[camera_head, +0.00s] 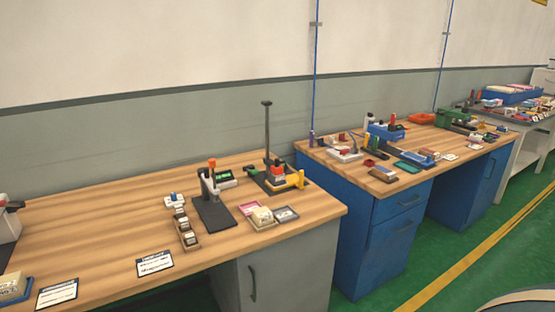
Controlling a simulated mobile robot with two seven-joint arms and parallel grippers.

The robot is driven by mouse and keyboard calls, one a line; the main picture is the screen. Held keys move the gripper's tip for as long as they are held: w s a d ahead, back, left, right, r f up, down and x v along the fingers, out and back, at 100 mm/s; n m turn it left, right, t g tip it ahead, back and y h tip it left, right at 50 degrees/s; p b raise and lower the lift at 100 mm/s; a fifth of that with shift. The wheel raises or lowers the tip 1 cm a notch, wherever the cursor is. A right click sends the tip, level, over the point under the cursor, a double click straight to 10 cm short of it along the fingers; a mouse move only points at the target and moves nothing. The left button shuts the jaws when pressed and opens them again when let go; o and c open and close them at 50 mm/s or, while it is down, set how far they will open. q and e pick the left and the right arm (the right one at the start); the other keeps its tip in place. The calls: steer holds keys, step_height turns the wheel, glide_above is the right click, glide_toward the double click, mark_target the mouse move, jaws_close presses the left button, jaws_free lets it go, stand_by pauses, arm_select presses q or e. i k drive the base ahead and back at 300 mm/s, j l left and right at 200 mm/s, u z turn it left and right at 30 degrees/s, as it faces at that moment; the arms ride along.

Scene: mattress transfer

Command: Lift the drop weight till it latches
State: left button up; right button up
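A drop tester with a tall black post (267,125) stands near the right end of the wooden bench. An orange-red block (278,169), which looks like the drop weight, sits low near the foot of the post. A yellow part (292,182) is beside it, at the right of the dark base. The block is small in view, and I cannot make out a latch. Neither of my grippers is in view.
A black stand with an orange top (211,163) is left of the tester. A blue bench (360,215) with several tools stands to the right. The wooden bench's left middle is clear.

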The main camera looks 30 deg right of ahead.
mark_target(276, 169)
steer(key=l+u, duration=0.2)
steer(key=l, duration=0.5)
steer(key=k+l+u, duration=0.15)
steer(key=l, duration=0.6)
steer(key=l+u, duration=0.2)
steer(key=l, duration=0.5)
steer(key=k, duration=0.05)
